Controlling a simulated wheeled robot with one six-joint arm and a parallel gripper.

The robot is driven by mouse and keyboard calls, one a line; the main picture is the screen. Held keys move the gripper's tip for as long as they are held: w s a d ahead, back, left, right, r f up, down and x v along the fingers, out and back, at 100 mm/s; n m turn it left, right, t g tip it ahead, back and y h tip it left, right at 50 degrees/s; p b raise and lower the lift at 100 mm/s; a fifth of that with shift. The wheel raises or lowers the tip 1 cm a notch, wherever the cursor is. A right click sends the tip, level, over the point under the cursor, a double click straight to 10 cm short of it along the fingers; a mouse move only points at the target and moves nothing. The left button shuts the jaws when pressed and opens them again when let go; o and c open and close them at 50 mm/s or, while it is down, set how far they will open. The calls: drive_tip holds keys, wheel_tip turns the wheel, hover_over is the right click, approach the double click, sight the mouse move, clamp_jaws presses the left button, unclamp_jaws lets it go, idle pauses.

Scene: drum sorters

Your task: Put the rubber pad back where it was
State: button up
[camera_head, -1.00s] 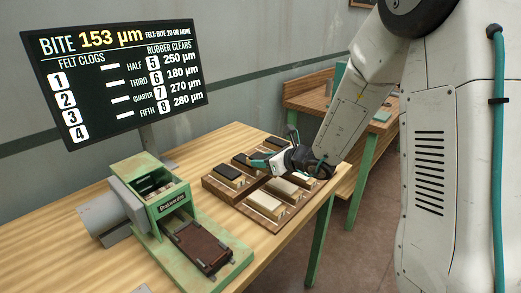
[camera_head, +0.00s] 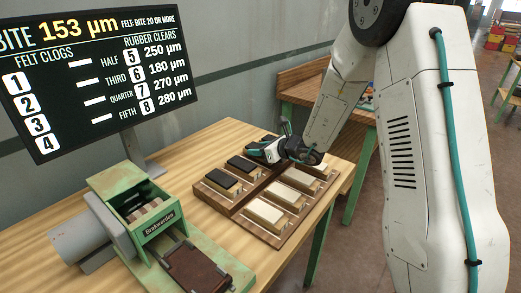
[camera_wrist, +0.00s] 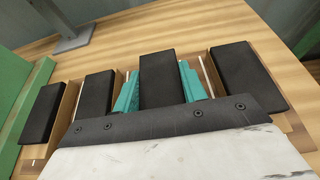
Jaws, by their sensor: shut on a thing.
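My gripper (camera_head: 264,151) is over the far part of the dark pad row on the wooden rack (camera_head: 243,203). In the wrist view its two teal fingers (camera_wrist: 160,84) are shut on a black rubber pad (camera_wrist: 161,66). That pad lines up with the other black pads, with two to its left and one (camera_wrist: 250,76) to its right. I cannot tell whether it rests on its wooden block or hangs just above it. In the head view my gripper mostly hides it.
Several pale felt pads (camera_head: 263,211) stand in the rack's nearer row. The screen (camera_head: 95,80) reads 153 µm. Bare table lies between machine and rack.

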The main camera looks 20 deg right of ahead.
drive_tip(key=shift+f, duration=0.35)
drive_tip(key=shift+f, duration=0.2)
drive_tip(key=o, duration=1.1)
drive_tip(key=shift+r, duration=0.15)
